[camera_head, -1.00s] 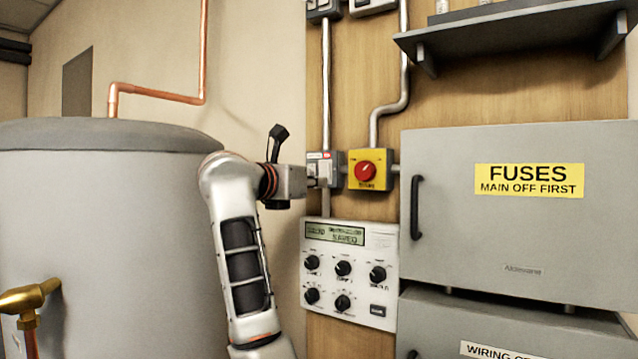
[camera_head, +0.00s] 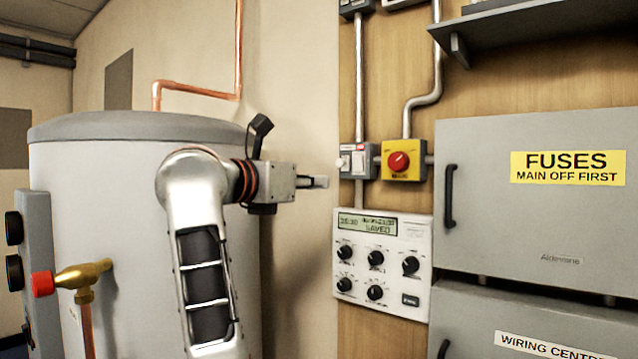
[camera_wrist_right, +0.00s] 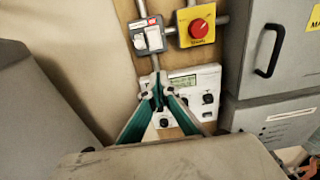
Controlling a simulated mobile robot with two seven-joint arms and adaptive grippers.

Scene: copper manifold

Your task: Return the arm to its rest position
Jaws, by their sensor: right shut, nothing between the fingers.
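My right gripper (camera_head: 318,182) is shut and empty, in front of the beige wall, left of the wooden board. Its fingertips are apart from the small white switch box (camera_head: 357,160). In the right wrist view the fingers (camera_wrist_right: 158,92) meet at their tips, in front of the white controller panel, which they partly cover. My right arm (camera_head: 200,240) rises from the bottom of the head view and bends toward the right. My left gripper is not in view.
A yellow box with a red knob (camera_head: 402,160) sits beside the switch box. Below is the controller (camera_head: 382,262), its display reading SAVED. The grey fuse cabinet (camera_head: 540,235) is at right. A large grey cylinder (camera_head: 110,190) stands behind my arm, with a brass valve (camera_head: 85,275) at left.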

